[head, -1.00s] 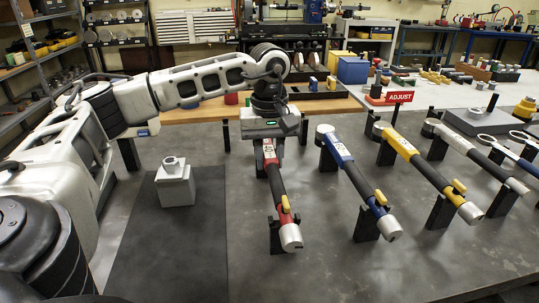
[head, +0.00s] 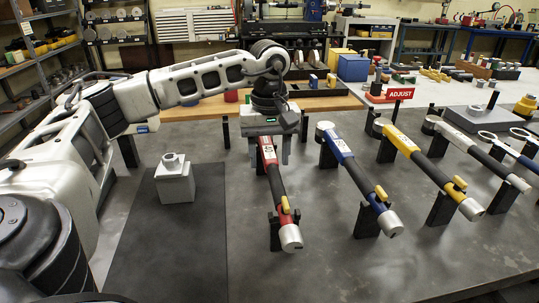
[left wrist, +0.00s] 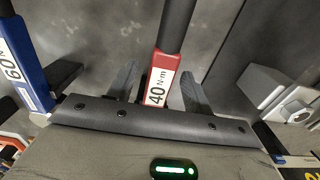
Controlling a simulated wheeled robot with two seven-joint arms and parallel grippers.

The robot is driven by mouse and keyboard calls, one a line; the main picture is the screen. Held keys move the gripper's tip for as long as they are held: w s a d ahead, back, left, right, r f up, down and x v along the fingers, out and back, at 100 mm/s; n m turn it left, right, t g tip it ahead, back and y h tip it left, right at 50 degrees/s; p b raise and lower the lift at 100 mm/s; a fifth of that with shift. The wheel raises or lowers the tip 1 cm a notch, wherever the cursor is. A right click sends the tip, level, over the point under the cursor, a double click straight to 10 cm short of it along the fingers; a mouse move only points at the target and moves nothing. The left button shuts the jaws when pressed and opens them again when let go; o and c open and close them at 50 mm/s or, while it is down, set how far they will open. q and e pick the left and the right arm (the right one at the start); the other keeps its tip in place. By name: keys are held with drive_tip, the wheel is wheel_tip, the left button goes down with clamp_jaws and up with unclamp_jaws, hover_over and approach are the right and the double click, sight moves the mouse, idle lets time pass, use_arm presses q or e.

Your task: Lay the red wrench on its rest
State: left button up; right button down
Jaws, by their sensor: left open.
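The red wrench (head: 278,187) lies lengthwise on its black rest (head: 275,231), with its silver end toward the front. My left gripper (head: 269,160) is just above the wrench's far end, with one finger on each side of it. In the left wrist view, the wrench's red "40 N·m" label (left wrist: 158,88) shows between the two open fingers (left wrist: 155,88), with gaps on both sides. The far part of the rest is hidden behind my gripper. My right gripper is not in the head view.
A blue wrench (head: 350,165), a yellow wrench (head: 425,165) and a grey wrench (head: 475,150) lie on stands to the right. A grey block (head: 175,185) stands on a dark mat (head: 160,255) at the left. A red "ADJUST" sign (head: 400,94) stands behind. The front bench is clear.

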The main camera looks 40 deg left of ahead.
use_arm(q)
wheel_tip(320, 180, up, 10)
drive_tip(key=shift+w+f, duration=0.1)
drive_tip(key=shift+f, duration=0.15)
wheel_tip(320, 180, up, 6)
drive_tip(key=p, duration=0.3)
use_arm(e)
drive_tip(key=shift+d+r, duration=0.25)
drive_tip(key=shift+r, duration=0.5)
